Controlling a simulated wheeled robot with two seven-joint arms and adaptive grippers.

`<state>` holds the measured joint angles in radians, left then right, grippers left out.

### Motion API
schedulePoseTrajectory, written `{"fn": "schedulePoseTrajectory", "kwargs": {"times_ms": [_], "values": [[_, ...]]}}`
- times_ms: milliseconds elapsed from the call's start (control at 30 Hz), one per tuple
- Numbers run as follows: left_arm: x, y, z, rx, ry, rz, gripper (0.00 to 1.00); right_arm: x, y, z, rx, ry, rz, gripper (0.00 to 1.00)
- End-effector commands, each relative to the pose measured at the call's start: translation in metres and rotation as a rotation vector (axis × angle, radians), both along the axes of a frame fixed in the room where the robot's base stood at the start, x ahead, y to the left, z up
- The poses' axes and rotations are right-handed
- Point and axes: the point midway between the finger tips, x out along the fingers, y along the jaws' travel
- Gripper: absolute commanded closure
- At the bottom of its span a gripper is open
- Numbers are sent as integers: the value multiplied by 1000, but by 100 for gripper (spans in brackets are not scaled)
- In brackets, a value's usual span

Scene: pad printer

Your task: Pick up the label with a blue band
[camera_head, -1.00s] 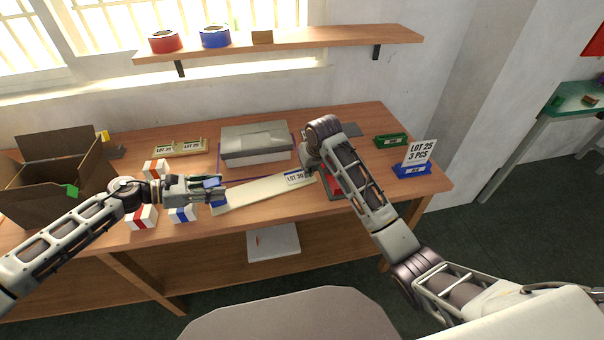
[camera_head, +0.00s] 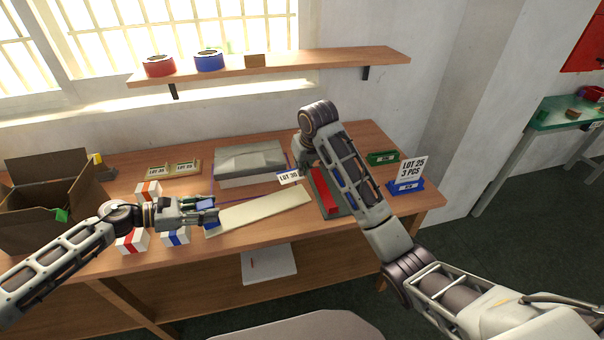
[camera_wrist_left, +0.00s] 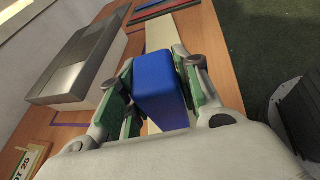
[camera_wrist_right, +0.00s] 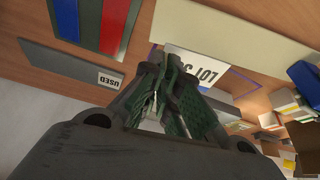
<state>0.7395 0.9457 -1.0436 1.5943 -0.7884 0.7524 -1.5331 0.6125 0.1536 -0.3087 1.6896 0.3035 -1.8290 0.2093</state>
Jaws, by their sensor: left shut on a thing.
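My left gripper (camera_head: 208,212) is shut on a blue block (camera_wrist_left: 160,88), held over the strip's left end. Two more LOT labels lie on a holder (camera_head: 172,170) at the back left.
A grey box-shaped device (camera_head: 248,162) stands behind the strip. A grey plate with a red bar (camera_head: 323,195) and a blue bar lies right. A blue stand with a LOT 25 3 PCS card (camera_head: 411,170), a green block (camera_head: 382,157), an open carton (camera_head: 50,185) and banded white boxes (camera_head: 132,241) surround.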

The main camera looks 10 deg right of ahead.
Motion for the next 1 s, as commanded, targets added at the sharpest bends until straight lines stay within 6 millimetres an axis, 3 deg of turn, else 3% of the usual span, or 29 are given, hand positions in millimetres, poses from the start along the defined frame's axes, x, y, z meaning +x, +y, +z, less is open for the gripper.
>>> {"fn": "schedulePoseTrajectory", "kwargs": {"times_ms": [33,833,867,1000], "values": [[-3,2,-10,12,7,-1,100,0,0,2,0,0,0,100],[-3,2,-10,12,7,-1,100,0,0,4,0,0,-1,100],[-3,2,-10,12,7,-1,63,0,0,4,0,0,-1,100],[-2,1,-7,8,4,0,45,0,0,4,0,0,-1,100]]}}
